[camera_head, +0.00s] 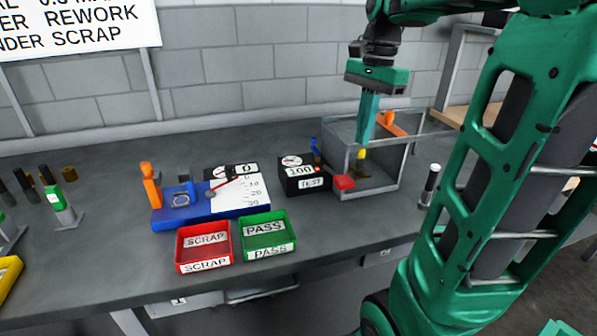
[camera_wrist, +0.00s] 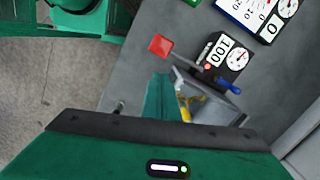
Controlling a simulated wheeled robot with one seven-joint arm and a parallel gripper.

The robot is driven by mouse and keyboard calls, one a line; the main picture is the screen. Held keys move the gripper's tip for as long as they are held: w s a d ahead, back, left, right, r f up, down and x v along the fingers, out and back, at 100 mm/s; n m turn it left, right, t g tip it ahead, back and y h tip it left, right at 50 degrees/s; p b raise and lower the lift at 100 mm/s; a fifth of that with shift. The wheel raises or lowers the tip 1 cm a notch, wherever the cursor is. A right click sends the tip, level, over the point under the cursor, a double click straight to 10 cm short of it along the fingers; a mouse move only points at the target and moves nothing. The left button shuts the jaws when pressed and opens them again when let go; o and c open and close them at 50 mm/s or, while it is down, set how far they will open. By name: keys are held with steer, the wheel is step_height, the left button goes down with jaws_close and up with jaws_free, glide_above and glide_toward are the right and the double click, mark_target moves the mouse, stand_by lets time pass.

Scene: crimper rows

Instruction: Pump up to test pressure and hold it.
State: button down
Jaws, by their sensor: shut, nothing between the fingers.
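The black test box (camera_head: 303,181) is marked 100 and TEST and has a round white dial on top. The box also shows in the wrist view (camera_wrist: 226,61); I cannot read its needle. A red pad (camera_head: 344,182) on a grey bar sticks out at the box's right, and the pad also shows in the wrist view (camera_wrist: 160,45). A blue lever (camera_head: 315,150) stands behind the box. My gripper (camera_head: 365,143) is shut and empty, pointing down above the clear-sided chamber (camera_head: 402,168). A yellow piece (camera_head: 361,154) shows just below its fingertips; I cannot tell whether they touch.
A red SCRAP tray (camera_head: 180,244) and a green PASS tray (camera_head: 291,234) stand at the front. A blue gauge fixture (camera_head: 175,220) with an orange handle is behind them. An orange part (camera_head: 388,118) is at the chamber's top.

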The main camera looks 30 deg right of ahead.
stand_by(0.3)
steer(key=s+a+f+n, duration=0.3)
steer(key=s+f+n, duration=0.2)
steer(key=s+f, duration=0.2)
steer(key=s+a+f+n+h, duration=0.1)
steer(key=s+a+f+n, duration=0.2)
steer(key=s+f+n, duration=0.2)
steer(key=s+f, duration=0.2)
steer(key=s, duration=0.1)
steer(key=shift+s+a+n, duration=0.2)
steer(key=shift+s+n, duration=0.15)
steer(key=shift+n, duration=0.05)
